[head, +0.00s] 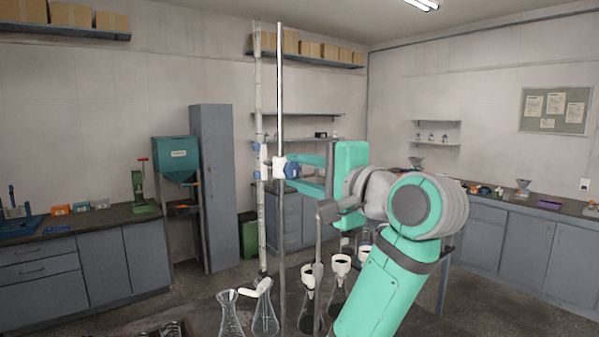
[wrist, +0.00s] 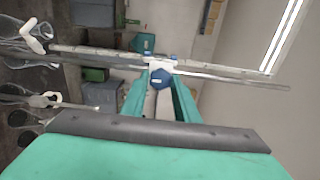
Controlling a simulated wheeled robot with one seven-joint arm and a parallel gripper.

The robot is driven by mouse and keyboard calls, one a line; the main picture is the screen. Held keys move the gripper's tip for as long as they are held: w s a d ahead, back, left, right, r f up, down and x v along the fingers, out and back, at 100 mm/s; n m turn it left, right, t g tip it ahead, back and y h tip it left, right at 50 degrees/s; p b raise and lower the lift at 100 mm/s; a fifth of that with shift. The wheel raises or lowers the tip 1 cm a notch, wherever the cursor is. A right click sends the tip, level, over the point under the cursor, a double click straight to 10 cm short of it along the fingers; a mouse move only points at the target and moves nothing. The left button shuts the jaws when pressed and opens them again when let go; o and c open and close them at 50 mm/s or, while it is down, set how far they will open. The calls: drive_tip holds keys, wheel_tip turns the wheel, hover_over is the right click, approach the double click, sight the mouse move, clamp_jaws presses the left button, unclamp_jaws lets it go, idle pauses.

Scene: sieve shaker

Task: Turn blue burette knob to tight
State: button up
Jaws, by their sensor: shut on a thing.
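The burette (head: 259,110) is a tall, clear graduated tube beside a thin metal stand rod (head: 281,100). A white clamp (head: 279,167) joins them. The blue knob (head: 291,169) sits on the right side of the clamp. In the wrist view the blue knob (wrist: 157,75) shows as a faceted blue piece below the white clamp (wrist: 162,65). My gripper (head: 297,170) is level with the knob, its teal fingers reaching it from the right. In the wrist view my gripper (wrist: 157,80) has its fingertips on either side of the knob, shut on it.
Glass flasks (head: 264,312) stand on the bench below the burette, with white-topped funnels (head: 341,263) to their right beneath my arm. A second metal post (head: 318,270) rises close to my gripper. Cabinets (head: 90,255) line the left wall.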

drive_tip(key=o, duration=1)
drive_tip(key=shift+o, duration=0.2)
drive_tip(key=shift+s+d, duration=0.1)
drive_tip(key=v, duration=1)
drive_tip(key=shift+s, duration=0.25)
drive_tip(key=shift+d, duration=0.15)
